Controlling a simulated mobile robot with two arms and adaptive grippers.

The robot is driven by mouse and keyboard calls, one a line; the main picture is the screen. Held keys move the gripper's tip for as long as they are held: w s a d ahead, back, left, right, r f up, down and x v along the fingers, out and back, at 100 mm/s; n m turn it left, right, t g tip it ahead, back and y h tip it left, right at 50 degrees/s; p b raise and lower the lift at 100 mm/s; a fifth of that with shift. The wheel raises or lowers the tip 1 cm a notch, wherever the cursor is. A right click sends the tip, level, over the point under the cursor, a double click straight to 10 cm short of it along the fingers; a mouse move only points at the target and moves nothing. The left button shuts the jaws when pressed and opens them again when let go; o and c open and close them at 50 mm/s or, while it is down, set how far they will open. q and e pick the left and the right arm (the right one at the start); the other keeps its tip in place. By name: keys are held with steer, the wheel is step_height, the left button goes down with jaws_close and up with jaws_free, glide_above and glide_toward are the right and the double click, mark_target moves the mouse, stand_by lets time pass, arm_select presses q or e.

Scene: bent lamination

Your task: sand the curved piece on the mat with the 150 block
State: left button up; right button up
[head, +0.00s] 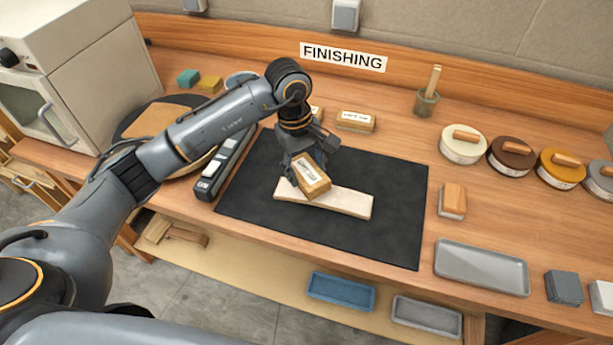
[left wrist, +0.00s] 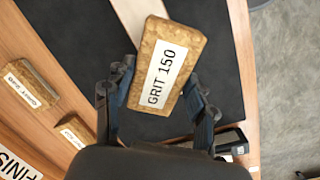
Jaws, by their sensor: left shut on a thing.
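My left gripper (head: 298,168) is shut on a cork-coloured block (head: 313,180). In the left wrist view the block (left wrist: 185,45) carries a white label reading GRIT 150, and the gripper's fingers (left wrist: 160,105) are on either side of it. The pale curved piece (head: 345,203) lies on the black mat (head: 250,205) in the head view. The block is over its left part, tilted; I cannot tell whether they touch. Part of the curved piece is hidden by the block. My right gripper is not in view.
Another labelled block (head: 356,121) stands behind the mat. A grey and black case (head: 225,165) lies along the mat's left edge. To the right are a wooden-topped block (head: 452,201), a grey tray (head: 482,267) and several round tins (head: 463,150). The mat's front right is clear.

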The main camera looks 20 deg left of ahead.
arm_select(q)
steer(key=r, duration=0.1)
steer(key=r+p, duration=0.1)
steer(key=r, duration=0.1)
steer(key=shift+s+a+r, duration=0.15)
steer(key=shift+a+r, duration=0.2)
steer(key=shift+r, duration=0.05)
steer(key=shift+d+r+p, duration=0.1)
steer(key=shift+r+p, duration=0.3)
steer(key=shift+r, duration=0.2)
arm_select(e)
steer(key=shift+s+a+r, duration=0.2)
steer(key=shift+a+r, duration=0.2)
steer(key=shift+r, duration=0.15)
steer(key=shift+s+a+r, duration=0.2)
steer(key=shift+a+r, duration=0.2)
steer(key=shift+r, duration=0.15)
